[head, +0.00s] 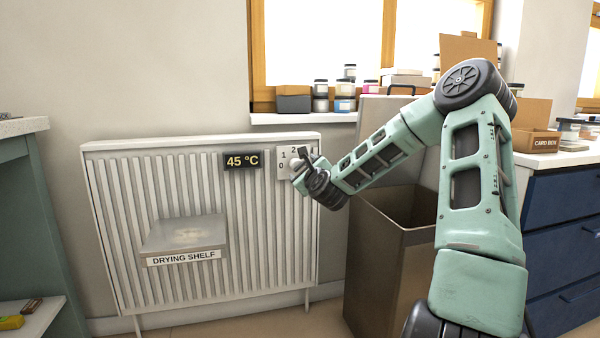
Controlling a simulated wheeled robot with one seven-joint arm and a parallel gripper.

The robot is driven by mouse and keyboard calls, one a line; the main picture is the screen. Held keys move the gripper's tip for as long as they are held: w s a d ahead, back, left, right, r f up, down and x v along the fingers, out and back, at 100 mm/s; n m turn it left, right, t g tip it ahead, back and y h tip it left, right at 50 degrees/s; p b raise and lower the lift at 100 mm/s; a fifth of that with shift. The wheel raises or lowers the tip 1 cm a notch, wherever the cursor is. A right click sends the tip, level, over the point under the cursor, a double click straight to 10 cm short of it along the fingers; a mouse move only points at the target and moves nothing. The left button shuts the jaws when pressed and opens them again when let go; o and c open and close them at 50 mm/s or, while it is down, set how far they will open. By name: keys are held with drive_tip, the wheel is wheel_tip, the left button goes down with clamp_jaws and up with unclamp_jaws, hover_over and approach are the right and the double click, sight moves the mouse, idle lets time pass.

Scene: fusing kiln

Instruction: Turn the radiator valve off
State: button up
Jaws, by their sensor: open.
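The white ribbed radiator (120,235) stands against the wall. Its valve plate (284,154) is at the upper right, with the numbers 0, 1 and 2 visible. The knob (296,166) shows only in part behind my gripper, and its pointer setting cannot be read. My gripper (300,168) is open and right at the knob; I cannot tell whether its fingers touch it. A dark display (243,161) left of the plate reads 45 °C.
A drying shelf (185,238) juts from the radiator's front. A tall brown bin (385,240) stands right of the radiator, below my arm. Jars (345,88) line the windowsill. A blue drawer cabinet (565,215) is at right, a green bench (25,220) at left.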

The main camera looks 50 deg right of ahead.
sight(299, 164)
drive_tip(key=b+x, duration=0.1)
drive_tip(key=x, duration=0.4)
drive_tip(key=c, duration=0.9)
